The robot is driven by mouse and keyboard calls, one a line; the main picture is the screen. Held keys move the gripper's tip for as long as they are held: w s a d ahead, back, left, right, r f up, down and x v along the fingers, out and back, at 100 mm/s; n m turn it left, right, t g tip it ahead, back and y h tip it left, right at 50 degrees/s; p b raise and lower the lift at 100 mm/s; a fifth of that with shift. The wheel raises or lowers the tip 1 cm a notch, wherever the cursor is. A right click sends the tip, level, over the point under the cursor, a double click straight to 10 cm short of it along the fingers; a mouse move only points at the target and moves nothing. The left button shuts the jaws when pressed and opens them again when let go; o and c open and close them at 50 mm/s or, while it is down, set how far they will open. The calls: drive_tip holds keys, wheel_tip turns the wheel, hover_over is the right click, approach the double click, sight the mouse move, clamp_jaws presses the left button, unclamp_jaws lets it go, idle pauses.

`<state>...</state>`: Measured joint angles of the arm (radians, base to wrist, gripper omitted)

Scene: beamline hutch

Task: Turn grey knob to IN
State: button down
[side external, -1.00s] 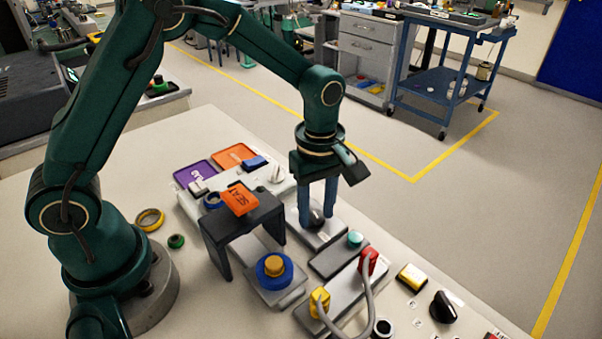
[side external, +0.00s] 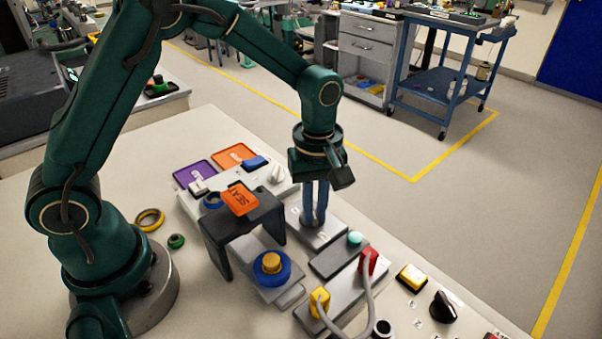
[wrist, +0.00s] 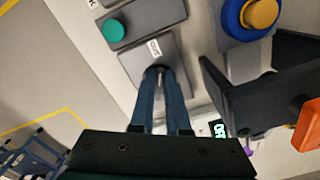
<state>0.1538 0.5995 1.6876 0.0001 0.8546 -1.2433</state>
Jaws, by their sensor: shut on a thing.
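The grey knob (wrist: 160,70) sits on a small grey plate (side external: 325,236), which also shows in the wrist view (wrist: 133,66). My gripper (side external: 314,223) points down over the plate, its blue fingers shut on the knob. In the wrist view the fingertips (wrist: 159,73) meet at the knob and cover most of it. A white label (wrist: 153,47) lies beside the knob on the plate; its word is too small to read surely. The knob's pointing direction is hidden by the fingers.
A dark bridge (side external: 243,222) carrying an orange tag (side external: 240,199) stands close left of my gripper. A teal button (side external: 355,239) is just right. Nearer are a yellow-capped blue knob (side external: 271,265) and red (side external: 367,261) and yellow (side external: 320,302) plugs joined by a cable.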

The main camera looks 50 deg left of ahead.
drive_tip(key=m, duration=0.3)
drive_tip(key=shift+s+a+m, duration=0.15)
drive_tip(key=shift+s+m, duration=0.05)
drive_tip(key=shift+m, duration=0.1)
drive_tip(key=m, duration=0.3)
drive_tip(key=shift+s+a+m, duration=0.15)
drive_tip(key=shift+m, duration=0.15)
drive_tip(key=m, duration=0.3)
drive_tip(key=shift+a+m, duration=0.2)
drive_tip(key=shift+m, duration=0.2)
drive_tip(key=m, duration=0.3)
drive_tip(key=shift+a+m, duration=0.25)
drive_tip(key=shift+m, duration=0.05)
drive_tip(key=m, duration=0.6)
drive_tip(key=shift+a, duration=0.35)
drive_tip(key=m, duration=0.3)
drive_tip(key=w+m, duration=0.1)
drive_tip(key=m, duration=0.2)
drive_tip(key=shift+a+m, duration=0.15)
drive_tip(key=shift+m, duration=0.15)
drive_tip(key=c, duration=0.9)
unclamp_jaws()
